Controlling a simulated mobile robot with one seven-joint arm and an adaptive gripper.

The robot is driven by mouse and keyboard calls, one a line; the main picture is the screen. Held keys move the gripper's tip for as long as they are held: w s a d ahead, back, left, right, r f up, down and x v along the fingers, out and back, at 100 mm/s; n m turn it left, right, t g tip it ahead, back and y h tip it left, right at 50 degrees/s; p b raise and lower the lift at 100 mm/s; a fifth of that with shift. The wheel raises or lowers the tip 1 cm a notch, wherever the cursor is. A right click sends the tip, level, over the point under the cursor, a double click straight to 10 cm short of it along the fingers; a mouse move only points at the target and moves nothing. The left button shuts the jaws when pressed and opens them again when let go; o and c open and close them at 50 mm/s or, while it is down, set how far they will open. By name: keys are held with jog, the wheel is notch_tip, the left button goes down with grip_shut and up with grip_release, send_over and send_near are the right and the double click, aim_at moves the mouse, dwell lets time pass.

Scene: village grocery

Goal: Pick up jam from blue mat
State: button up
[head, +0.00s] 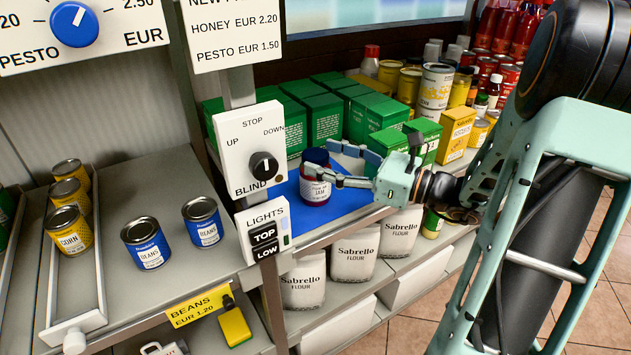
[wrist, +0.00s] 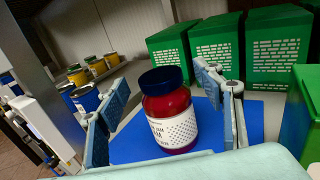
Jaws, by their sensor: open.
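The jam jar (head: 315,183) has red contents, a dark blue lid and a white label. It stands on the blue mat (head: 346,205) on the shelf, just right of the blind control panel. My gripper (head: 343,166) reaches in from the right with its fingers spread around the jar. In the wrist view the jar (wrist: 172,115) stands between my open fingers (wrist: 170,110), over the blue mat (wrist: 256,118). A gap shows between the jar and the left finger; the right finger is close to the jar, and I cannot tell if it touches.
Green boxes (head: 324,116) stand behind the mat. The blind panel (head: 250,150) and lights switch (head: 264,232) are close on the left. Flour bags (head: 352,257) stand on the shelf below. Blue bean cans (head: 146,243) stand on the left counter.

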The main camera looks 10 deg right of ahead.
jog(key=shift+x, duration=1.4)
jog(key=shift+c, duration=0.5)
grip_shut()
